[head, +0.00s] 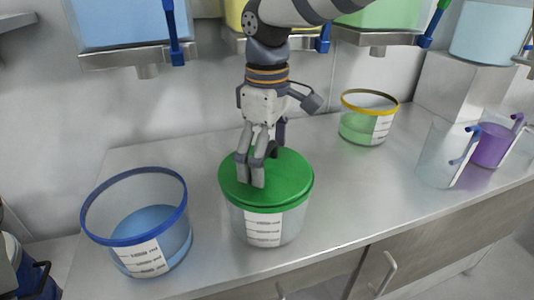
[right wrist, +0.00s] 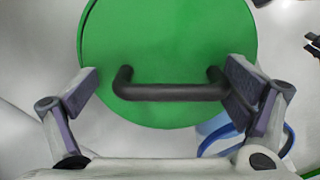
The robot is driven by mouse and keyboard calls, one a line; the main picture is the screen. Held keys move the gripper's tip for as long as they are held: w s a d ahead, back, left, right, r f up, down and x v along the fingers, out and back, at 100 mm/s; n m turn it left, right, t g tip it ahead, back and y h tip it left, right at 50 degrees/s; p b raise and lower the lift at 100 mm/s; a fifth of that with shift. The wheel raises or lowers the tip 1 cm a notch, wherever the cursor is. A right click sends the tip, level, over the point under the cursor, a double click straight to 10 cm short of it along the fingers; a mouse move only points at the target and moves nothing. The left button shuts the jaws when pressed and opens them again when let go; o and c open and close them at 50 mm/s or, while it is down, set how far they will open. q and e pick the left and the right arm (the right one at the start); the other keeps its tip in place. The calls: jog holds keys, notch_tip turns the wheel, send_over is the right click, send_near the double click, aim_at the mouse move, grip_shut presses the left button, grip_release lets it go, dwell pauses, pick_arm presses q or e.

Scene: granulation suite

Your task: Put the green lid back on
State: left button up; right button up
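The green lid (head: 287,172) lies flat over the mouth of a clear tub (head: 264,226) with a white label. A green edge shows just under the lid at the right; I cannot tell whether the lid is fully seated. My right gripper (head: 250,182) is right over the lid, pointing down. In the right wrist view, the lid (right wrist: 165,45) carries a black bar handle (right wrist: 170,92). My right gripper (right wrist: 162,84) is open, its fingers wide apart on either side of the handle. The right finger overlaps the handle's right end. My left gripper is not in view.
A blue-rimmed tub (head: 140,230) with blue contents stands left of the lidded tub. A yellow-rimmed tub (head: 366,122) stands behind right. Clear jugs, one with purple contents (head: 493,148), stand far right. Dispensing hoppers with blue-handled valves (head: 175,50) hang overhead. The steel counter (head: 345,200) is clear between the tubs.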

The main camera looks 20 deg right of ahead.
notch_tip(320, 180, up, 12)
jog(key=shift+f, duration=0.1)
dwell(0.5)
